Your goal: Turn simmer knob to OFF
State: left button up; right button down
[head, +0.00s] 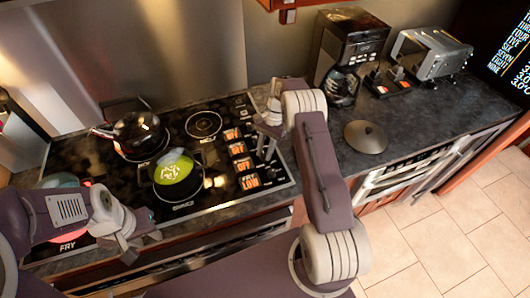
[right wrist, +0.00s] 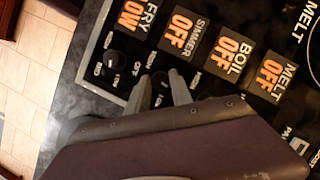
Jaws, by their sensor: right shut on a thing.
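The simmer knob (right wrist: 161,82) is a small dark knob on the black cooktop panel, below the SIMMER display. The simmer display (right wrist: 183,30) reads OFF in orange letters. My right gripper (right wrist: 161,86) has its two grey fingers on either side of the simmer knob, shut on it and partly hiding it. In the head view my right gripper (head: 265,153) reaches down to the right side of the cooktop. My left gripper (head: 143,246) hangs near the front left edge of the cooktop, away from the knobs; its opening is unclear.
The fry knob (right wrist: 114,60) is close beside; the fry display (right wrist: 137,18) shows LOW. The boil display (right wrist: 233,51) and melt display (right wrist: 273,75) read OFF. A lid (head: 365,137) lies right.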

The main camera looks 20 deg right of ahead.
jog(key=shift+w+r+n, duration=0.1)
jog(key=shift+w+n, duration=0.05)
jog(key=shift+n, duration=0.45)
jog(key=shift+n+h, duration=0.3)
jog(key=c, duration=1.1)
grip_release()
jog(key=shift+c, duration=0.2)
